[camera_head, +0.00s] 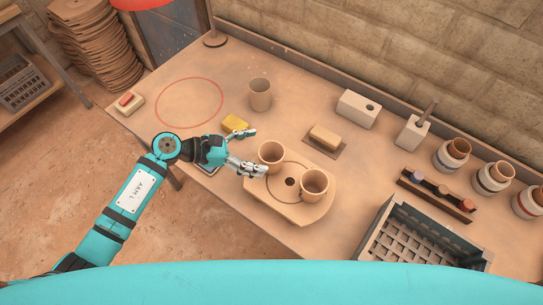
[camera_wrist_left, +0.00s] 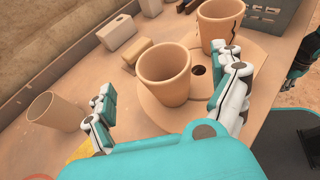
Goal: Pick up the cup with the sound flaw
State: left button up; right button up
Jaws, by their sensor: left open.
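Three plain tan cups show. One cup (camera_head: 271,153) stands on the left part of a wooden board (camera_head: 290,214) with a dark hole in its middle; its visible side in the left wrist view (camera_wrist_left: 164,80) looks unmarked. A second cup (camera_head: 313,185) stands on the board's right part; in the left wrist view (camera_wrist_left: 218,32) a dark crack-like line runs down from its rim. A third cup (camera_head: 260,95) stands alone farther back. My left gripper (camera_head: 257,152) is open and empty, its fingers spread to either side of the first cup.
A yellow sponge (camera_head: 235,123) lies just behind my left gripper. A block on a small mat (camera_head: 324,139) and a pale box with a hole (camera_head: 357,109) stand behind the board. A grey crate (camera_head: 412,240) is at the right front. Banded pots (camera_head: 452,154) line the back right.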

aim_at(282, 154)
pick_arm(q)
jog(key=shift+d+p, duration=0.35)
jog(key=shift+d, duration=0.1)
jog(key=p+x, duration=0.1)
jog(key=x, duration=0.2)
jog(key=shift+d+f, duration=0.25)
jog(key=shift+d+f+p, duration=0.3)
jog(key=shift+a, duration=0.1)
jog(key=shift+c, duration=1.4)
jog(key=c, duration=1)
